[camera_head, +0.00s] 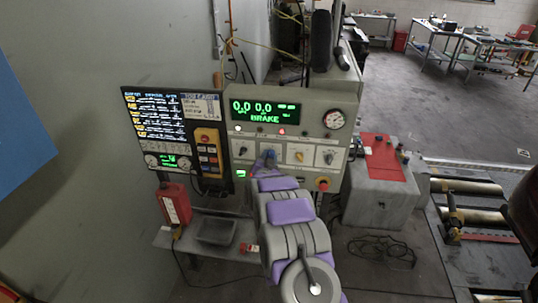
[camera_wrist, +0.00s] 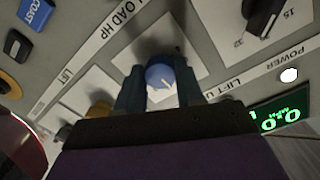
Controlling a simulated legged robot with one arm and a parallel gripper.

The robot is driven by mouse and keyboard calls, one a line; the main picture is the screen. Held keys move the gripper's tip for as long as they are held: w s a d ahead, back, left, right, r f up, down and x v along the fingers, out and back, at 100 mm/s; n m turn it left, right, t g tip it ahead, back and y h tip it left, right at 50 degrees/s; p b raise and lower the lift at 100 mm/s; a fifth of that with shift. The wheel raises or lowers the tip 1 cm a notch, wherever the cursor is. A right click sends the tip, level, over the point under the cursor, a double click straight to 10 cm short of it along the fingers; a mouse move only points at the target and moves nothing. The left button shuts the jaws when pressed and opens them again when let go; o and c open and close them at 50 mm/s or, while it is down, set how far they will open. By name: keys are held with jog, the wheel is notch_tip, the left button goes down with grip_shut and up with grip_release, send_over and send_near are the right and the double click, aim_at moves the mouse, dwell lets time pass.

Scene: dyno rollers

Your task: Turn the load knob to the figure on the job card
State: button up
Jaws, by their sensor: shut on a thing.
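The console (camera_head: 345,113) carries a row of knobs on white plates below its green display. My gripper (camera_head: 267,163) reaches up to the second plate from the left and is shut on a blue knob. In the wrist view the blue knob (camera_wrist: 159,76) sits between the two dark fingers of my gripper (camera_wrist: 160,88), with a pale pointer line on its face. A "LOAD HP" label (camera_wrist: 112,35) runs along the panel near it. The job card (camera_head: 201,106) is on the board left of the console; its figures are too small to read.
The green display (camera_head: 265,112) reads 0.0, 0.0 and BRAKE. Other knobs flank mine, including a yellow one (camera_head: 299,156). A red emergency button (camera_head: 323,183) is below right. An orange pendant (camera_head: 207,140) hangs left. A red canister (camera_head: 174,203) and grey tray (camera_head: 216,230) sit below.

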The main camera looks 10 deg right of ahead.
jog(key=shift+s+f+n+p, duration=0.1)
jog(key=shift+f+n+p, duration=0.25)
jog(key=shift+n, duration=0.35)
jog(key=o, duration=0.8)
jog(key=shift+f, duration=0.1)
jog(key=shift+o, duration=1.1)
jog(key=shift+a, duration=0.1)
jog(key=shift+r, duration=0.3)
jog(key=shift+s+a, duration=0.15)
jog(key=shift+s, duration=0.2)
jog(key=f+b+v, duration=0.1)
jog(key=v, duration=1.5)
jog(key=shift+a+r, duration=0.2)
jog(key=shift+r, duration=0.2)
